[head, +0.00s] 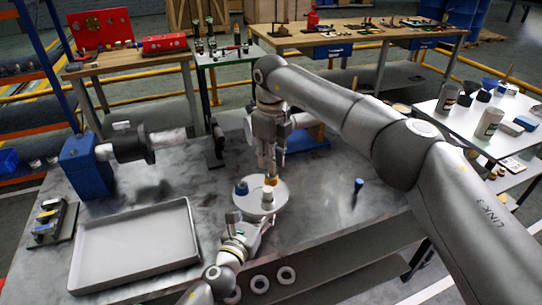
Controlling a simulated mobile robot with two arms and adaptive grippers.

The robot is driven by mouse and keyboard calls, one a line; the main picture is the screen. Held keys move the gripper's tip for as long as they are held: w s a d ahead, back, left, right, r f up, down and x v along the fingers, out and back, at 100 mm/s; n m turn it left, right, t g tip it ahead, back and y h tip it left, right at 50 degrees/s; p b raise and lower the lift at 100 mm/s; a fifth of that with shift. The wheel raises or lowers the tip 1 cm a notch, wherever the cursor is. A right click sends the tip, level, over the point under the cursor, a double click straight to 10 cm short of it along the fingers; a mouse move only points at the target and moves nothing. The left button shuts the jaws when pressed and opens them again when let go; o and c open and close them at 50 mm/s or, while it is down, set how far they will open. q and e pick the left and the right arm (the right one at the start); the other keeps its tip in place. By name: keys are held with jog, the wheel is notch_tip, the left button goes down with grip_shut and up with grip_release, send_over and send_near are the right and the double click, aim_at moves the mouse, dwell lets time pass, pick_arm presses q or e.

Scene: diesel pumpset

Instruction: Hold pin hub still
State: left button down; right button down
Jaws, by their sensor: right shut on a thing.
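The pin hub appears to be the round pale grey disc (254,204) near the middle of the grey table. A blue pin (241,187) and a white pin (267,196) stand on it. My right gripper (270,174) points down over the disc's back right part, shut on a small orange-tan piece (271,181) at the disc. My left gripper (248,226) reaches up from the front to the disc's near edge. Whether its fingers touch or grip the rim is unclear. The arms hide part of the disc's surroundings.
A large grey tray (135,248) lies at left, beside a small rack (48,222). A blue block with a horizontal shaft (86,165) stands behind it. A small blue-topped pin (358,186) stands on clear table at right.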

pick_arm(q)
jog(key=shift+r, duration=0.1)
pick_arm(e)
jog(key=shift+f, duration=0.85)
jog(key=c, duration=1.3)
grip_release()
notch_tip(320, 180, up, 12)
pick_arm(q)
jog(key=c, duration=0.5)
grip_release()
